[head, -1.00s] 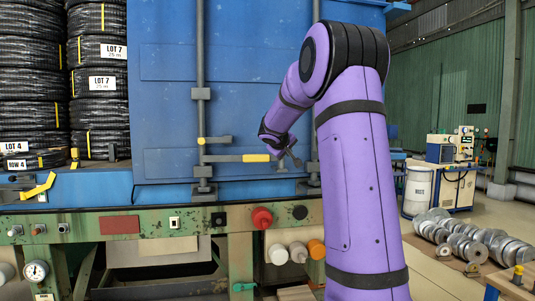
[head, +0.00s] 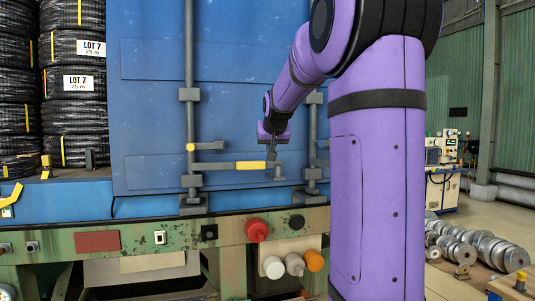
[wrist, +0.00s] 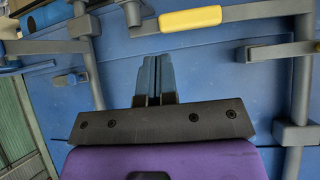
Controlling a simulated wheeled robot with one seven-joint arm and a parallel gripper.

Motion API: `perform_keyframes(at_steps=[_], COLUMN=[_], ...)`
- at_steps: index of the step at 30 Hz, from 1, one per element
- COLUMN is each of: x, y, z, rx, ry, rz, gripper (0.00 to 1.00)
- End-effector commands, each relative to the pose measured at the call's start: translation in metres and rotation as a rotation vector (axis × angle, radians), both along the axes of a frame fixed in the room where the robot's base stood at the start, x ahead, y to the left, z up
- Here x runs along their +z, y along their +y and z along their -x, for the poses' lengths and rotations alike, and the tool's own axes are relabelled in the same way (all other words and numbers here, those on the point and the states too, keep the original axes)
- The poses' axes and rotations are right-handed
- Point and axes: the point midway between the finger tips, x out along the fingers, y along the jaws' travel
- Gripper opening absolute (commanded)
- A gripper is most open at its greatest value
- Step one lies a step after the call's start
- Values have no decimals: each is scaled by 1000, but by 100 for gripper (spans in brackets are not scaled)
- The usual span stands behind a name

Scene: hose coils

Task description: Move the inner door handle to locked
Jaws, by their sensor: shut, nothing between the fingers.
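A handle with a yellow grip (head: 250,165) reaches right, about level, from the left upright lock bar (head: 190,120) of the blue door (head: 150,60). Its yellow grip also shows in the wrist view (wrist: 190,19), upper middle. My gripper (head: 271,157) points down at the right end of this handle in the head view. A second lock bar (head: 312,140) stands to the right, partly behind my arm. Which handle counts as inner is unclear.
Stacked black hose coils (head: 75,90) stand at the left. Below the door runs a green panel edge with a red knob (head: 257,230) and plugs. Metal rolls (head: 480,250) lie at the right. My arm hides part of the door's right side.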

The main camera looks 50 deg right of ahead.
Motion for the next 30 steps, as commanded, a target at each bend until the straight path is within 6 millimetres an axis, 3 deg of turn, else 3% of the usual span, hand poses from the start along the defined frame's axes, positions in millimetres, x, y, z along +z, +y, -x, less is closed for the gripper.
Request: perform_keyframes(at_steps=[16, 22, 30], x=[-65, -62, -61], y=[-45, -60, -67], z=[-56, -77, -85], rx=[1, 2, 1], ry=[2, 1, 1], rz=[0, 2, 2], gripper=[0, 0, 0])
